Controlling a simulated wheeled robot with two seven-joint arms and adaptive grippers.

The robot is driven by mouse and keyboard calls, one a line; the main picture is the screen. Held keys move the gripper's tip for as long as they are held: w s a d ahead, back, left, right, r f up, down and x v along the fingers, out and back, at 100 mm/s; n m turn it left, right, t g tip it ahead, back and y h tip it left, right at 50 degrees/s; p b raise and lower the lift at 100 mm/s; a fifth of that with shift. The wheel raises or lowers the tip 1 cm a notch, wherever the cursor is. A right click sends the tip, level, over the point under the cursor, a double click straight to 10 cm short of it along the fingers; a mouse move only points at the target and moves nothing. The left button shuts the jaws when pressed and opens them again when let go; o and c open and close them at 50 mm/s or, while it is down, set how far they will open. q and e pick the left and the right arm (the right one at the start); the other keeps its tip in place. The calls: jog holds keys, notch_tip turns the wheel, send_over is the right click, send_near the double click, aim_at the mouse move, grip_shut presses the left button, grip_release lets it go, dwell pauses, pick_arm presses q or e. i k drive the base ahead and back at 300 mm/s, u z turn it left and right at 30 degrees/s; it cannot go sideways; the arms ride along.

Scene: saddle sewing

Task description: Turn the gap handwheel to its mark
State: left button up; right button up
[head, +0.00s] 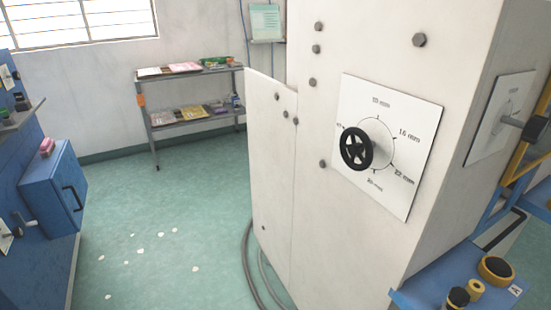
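The gap handwheel (356,149) is a black spoked wheel on the front face of a tall white machine. It stands out from a white dial plate (410,190) with marks around a circle. Readable labels include 10 mm at the top, 16 mm at the upper right and 22 mm at the lower right; a label at the left is partly hidden. I cannot tell which mark the wheel is set to. Neither of my grippers shows in the head view, and nothing touches the wheel.
The white machine (270,170) has bolts on its face and a lever (524,127) on its right side. A blue surface with black and yellow knobs (497,270) is at the lower right. Blue cabinets (50,195) stand left. A shelf (190,105) is behind. The green floor between has white scraps.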

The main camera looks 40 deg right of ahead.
aim_at(356, 149)
jog(key=u, duration=0.35)
jog(key=i, duration=2.45)
jog(key=z, duration=3.3)
